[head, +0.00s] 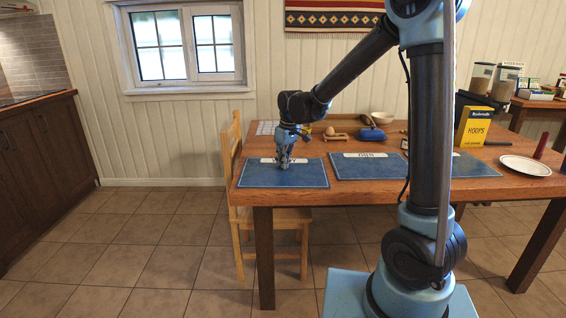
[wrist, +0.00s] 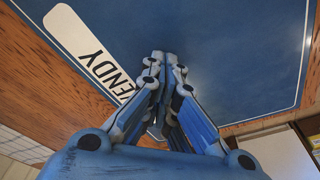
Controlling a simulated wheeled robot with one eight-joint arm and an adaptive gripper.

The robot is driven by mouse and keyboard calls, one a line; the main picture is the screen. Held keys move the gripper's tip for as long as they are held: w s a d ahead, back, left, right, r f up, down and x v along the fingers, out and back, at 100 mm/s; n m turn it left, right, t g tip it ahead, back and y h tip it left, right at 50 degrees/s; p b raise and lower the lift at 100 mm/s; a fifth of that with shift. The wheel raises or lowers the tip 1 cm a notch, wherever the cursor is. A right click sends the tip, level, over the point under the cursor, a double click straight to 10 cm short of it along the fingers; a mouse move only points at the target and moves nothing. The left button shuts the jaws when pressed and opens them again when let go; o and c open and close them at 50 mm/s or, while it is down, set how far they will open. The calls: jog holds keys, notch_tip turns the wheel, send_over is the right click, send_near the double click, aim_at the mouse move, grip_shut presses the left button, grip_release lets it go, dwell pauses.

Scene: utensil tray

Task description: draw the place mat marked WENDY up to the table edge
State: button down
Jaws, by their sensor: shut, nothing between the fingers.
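The WENDY place mat (head: 310,178) is dark blue with a pale border line and lies flat at the left end of the table. Its white name label also shows in the wrist view (wrist: 85,47), reading "ENDY" with the first letter unclear behind or beside my fingers. My gripper (head: 284,167) points down over the middle of the mat, just in front of the label. In the wrist view my gripper (wrist: 164,58) has its fingers together with nothing between them. The tips are at or close above the mat; I cannot tell whether they touch.
A second blue mat (head: 368,172) lies to the right, and a third is partly behind my arm. A wooden chair (head: 237,150) is at the left end.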

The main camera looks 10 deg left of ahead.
jog(key=shift+s+d+f, duration=0.25)
jog(key=shift+s+d, duration=0.15)
jog(key=shift+d, duration=0.15)
jog(key=shift+r, duration=0.1)
